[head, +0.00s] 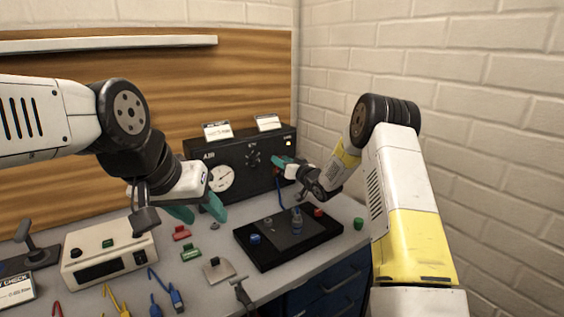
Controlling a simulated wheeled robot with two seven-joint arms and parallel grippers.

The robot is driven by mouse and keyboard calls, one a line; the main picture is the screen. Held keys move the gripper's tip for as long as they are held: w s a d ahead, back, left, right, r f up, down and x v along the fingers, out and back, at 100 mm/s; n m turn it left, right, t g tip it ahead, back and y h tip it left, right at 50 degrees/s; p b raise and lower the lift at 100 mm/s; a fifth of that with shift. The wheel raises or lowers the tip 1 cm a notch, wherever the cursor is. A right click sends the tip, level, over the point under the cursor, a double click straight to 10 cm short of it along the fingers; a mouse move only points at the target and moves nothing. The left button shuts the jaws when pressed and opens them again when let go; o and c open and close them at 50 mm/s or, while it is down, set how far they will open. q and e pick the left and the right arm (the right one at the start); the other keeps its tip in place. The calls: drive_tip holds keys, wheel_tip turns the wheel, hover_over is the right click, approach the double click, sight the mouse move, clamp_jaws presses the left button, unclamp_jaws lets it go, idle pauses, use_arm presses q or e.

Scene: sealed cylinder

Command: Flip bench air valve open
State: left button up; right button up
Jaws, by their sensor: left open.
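The black air box (240,158), marked AIR, stands at the back of the bench with a round white gauge (221,178) and a dark knob (252,158) on its front. My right gripper (281,162) is at the right part of the box front, its teal fingertips close to or touching it. They cover that spot, so the valve's lever and its position cannot be made out. Whether these fingers are apart or together is unclear. My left gripper (200,212) is open and empty, pointing down over the bench in front of the box's left side.
A black tray (262,262) with a small upright cylinder (297,220) lies in front of the box; a blue hose (279,193) runs down nearby. A cream instrument (108,255), coloured clips and small parts crowd the left and front. A brick wall closes the right side.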

clamp_jaws()
drive_tip(key=shift+a, duration=0.1)
drive_tip(key=shift+s+a+n, duration=0.15)
drive_tip(key=shift+a+n, duration=0.1)
drive_tip(key=shift+n, duration=0.45)
drive_tip(key=shift+s+a+n, duration=0.1)
drive_tip(key=shift+a+n, duration=0.1)
drive_tip(key=shift+n, duration=0.5)
unclamp_jaws()
drive_tip(key=shift+s, duration=0.1)
drive_tip(key=v, duration=0.7)
drive_tip(key=shift+s+d, duration=0.25)
drive_tip(key=shift+s, duration=0.05)
